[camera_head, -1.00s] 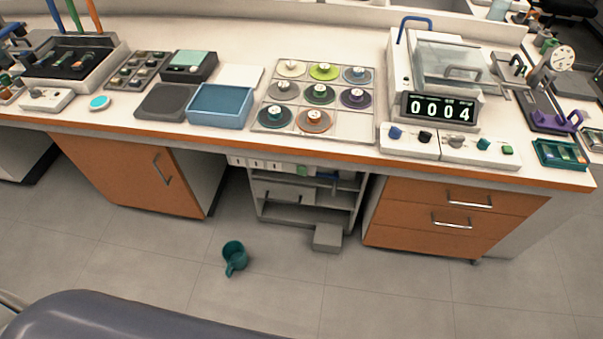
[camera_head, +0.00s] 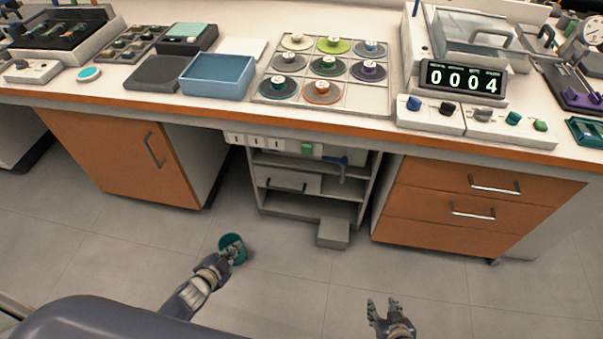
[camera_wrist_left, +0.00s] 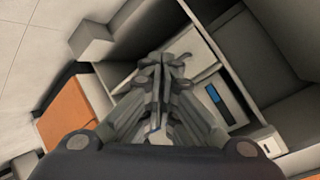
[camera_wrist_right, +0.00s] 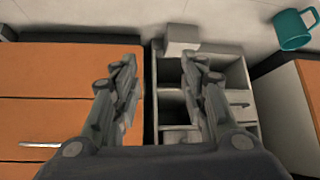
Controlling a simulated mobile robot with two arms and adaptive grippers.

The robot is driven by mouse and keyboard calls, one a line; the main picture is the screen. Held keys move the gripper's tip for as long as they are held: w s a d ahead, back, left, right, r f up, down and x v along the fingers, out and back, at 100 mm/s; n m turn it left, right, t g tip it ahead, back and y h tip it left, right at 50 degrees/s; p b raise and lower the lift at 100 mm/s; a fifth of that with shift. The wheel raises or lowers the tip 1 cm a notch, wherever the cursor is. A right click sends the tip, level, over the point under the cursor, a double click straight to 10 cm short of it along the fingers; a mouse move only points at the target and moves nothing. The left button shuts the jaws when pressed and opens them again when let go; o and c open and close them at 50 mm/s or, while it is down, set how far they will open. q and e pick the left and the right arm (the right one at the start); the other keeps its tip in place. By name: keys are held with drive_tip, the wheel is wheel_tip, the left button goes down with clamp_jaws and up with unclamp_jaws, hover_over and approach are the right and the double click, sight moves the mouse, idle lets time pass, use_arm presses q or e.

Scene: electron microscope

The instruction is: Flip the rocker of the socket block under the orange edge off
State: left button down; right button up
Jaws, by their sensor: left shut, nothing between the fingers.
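The white socket block (camera_head: 262,142) runs under the orange edge (camera_head: 300,128) of the bench, above an open shelf. It has several slots on its left and a green rocker-like part (camera_head: 306,150) towards its right; its tilt is too small to tell. My left gripper (camera_head: 234,252) is shut and empty, low in front of the bench and overlapping the mug in the head view. It also shows shut in the left wrist view (camera_wrist_left: 160,65). My right gripper (camera_head: 379,308) is open and empty, lower and further right; its spread fingers show in the right wrist view (camera_wrist_right: 165,75).
A teal mug (camera_head: 232,241) is on the floor. The shelf unit (camera_head: 312,208) stands in the knee space, with a grey box (camera_head: 333,232) before it. A blue-handled item (camera_head: 341,164) hangs beside the green part. Orange cabinets (camera_head: 120,155) and drawers (camera_head: 440,200) flank the space.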

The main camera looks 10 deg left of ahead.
sight(307, 150)
use_arm(q)
drive_tip(key=w+d+r+m+t+h+b, duration=0.3)
drive_tip(key=w+r+m+t+h+b, duration=0.15)
drive_tip(key=w+r+m+b, duration=0.5)
use_arm(e)
drive_tip(key=w+a+r+t+y+p, duration=0.1)
drive_tip(key=w+a+r+t, duration=0.25)
drive_tip(key=w+r, duration=0.7)
use_arm(q)
drive_tip(key=d+r+m+g+h+b, duration=0.2)
drive_tip(key=d+r+m+h+b, duration=0.5)
drive_tip(key=r+m, duration=0.2)
wheel_tip(307, 150, up, 3)
drive_tip(key=shift+d+f+h, duration=0.1)
drive_tip(key=shift+d+h, duration=0.15)
drive_tip(key=shift+h, duration=0.1)
use_arm(e)
wheel_tip(307, 150, up, 17)
drive_tip(key=s+t+y, duration=0.1)
drive_tip(key=s+t, duration=0.1)
drive_tip(key=t, duration=0.3)
drive_tip(key=shift+d+r, duration=0.15)
drive_tip(key=shift+d, duration=0.05)
drive_tip(key=shift+t, duration=0.25)
